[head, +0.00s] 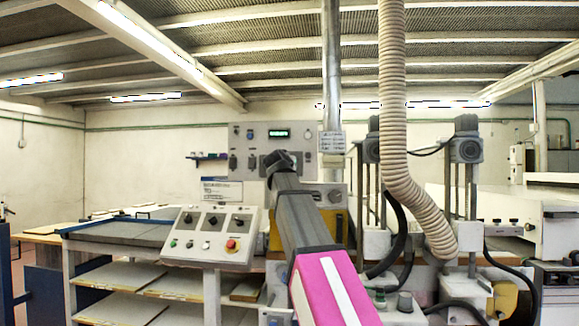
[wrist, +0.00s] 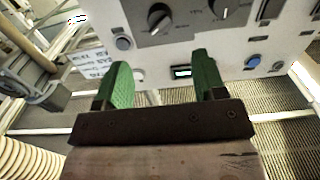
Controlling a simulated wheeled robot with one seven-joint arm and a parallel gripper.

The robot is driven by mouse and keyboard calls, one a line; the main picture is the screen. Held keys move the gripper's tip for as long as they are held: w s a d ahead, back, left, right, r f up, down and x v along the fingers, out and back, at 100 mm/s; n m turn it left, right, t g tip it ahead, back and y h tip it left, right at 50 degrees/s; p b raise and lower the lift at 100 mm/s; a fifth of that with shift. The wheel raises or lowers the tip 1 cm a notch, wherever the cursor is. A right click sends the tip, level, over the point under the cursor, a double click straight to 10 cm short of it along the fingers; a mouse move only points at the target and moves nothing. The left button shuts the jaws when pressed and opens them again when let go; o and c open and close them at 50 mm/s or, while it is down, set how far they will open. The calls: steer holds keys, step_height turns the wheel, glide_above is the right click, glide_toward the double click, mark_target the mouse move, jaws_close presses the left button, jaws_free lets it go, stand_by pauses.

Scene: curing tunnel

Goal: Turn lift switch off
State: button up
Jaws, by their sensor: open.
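The upright grey control panel (head: 240,140) stands at the back centre in the head view. In the wrist view the panel (wrist: 100,12) appears upside down, with two black rotary knobs, the left one (wrist: 159,18) and the right one (wrist: 221,8), a small lit display (wrist: 181,72) and a blue button (wrist: 252,62). I cannot tell which control is the lift switch; the labels are unreadable. My gripper (wrist: 157,75) is open and empty, its green fingers apart in front of the panel. In the head view my arm hides the fingers and part of the panel.
A sloped console (head: 210,237) with knobs and a red emergency button (head: 231,244) stands lower left. A ribbed beige hose (head: 393,110) and a metal pipe (head: 331,70) hang right of my arm. Shelves with boards (head: 120,275) are at lower left.

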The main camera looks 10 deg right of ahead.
steer(key=x, duration=1)
steer(key=shift+f, duration=0.1)
steer(key=c, duration=0.9)
